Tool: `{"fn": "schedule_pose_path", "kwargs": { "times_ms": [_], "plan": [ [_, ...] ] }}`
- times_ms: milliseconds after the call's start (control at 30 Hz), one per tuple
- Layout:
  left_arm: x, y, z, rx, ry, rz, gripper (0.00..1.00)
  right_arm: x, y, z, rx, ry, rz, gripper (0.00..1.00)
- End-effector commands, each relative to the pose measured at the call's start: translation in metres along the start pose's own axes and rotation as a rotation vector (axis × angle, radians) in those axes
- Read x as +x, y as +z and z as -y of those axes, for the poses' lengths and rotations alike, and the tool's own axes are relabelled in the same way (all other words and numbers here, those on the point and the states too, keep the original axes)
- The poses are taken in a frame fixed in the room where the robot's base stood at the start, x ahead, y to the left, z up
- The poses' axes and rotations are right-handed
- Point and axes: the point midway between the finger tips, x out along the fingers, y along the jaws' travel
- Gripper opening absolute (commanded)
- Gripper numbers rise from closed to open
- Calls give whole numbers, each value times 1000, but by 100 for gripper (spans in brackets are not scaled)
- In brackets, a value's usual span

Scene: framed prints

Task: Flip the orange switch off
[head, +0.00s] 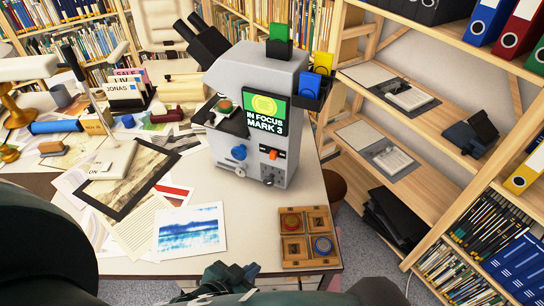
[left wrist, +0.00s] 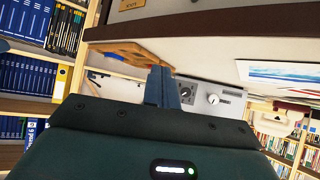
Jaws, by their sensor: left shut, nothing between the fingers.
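The orange switch (head: 272,154) is a small orange piece on a dark mount, on the front of the grey microscope-like machine (head: 252,75), below its green "IN FOCUS MARK 3" screen. My left gripper (head: 250,271) is at the table's front edge, low in the head view and well apart from the switch. Its fingers also show in the left wrist view (left wrist: 161,80), shut and empty. In that tilted view part of the machine's grey front (left wrist: 228,100) shows beyond the fingers, but I cannot make out the orange switch there. My right gripper is not in view.
A wooden tray (head: 296,252) with red and blue round pieces sits at the table's front right corner. A blue knob (head: 239,152) is left of the switch. Prints and papers cover the left. Wooden shelves (head: 440,160) stand at right. Bare tabletop lies before the machine.

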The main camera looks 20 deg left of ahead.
Motion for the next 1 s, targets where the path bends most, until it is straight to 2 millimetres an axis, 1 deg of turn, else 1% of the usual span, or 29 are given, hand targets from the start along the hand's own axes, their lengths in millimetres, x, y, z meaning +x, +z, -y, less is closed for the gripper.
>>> {"fn": "schedule_pose_path", "kwargs": {
  "times_ms": [233,267,367,467,533,600,700,800,833,900,1000],
  "plan": [
    [1,-1,-3,-3,2,-3,0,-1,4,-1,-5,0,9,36],
    [3,-3,-1,11,-3,-11,0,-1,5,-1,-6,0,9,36],
    [12,-16,14,130,-46,-72,0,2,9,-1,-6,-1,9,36],
    [25,-46,37,371,-126,-186,0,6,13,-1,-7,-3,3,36],
    [32,-73,52,587,-192,-284,0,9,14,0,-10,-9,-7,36],
    [38,-100,61,811,-254,-373,0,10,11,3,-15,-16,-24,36],
    [43,-130,66,1107,-325,-477,0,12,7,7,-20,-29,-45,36],
    [47,-149,66,1345,-374,-544,0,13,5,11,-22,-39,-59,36],
    [48,-153,65,1400,-384,-559,0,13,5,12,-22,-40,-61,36],
    [49,-159,65,1498,-400,-579,0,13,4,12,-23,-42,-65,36],
    [50,-163,64,1572,-411,-592,0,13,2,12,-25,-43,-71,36]
  ]
}}
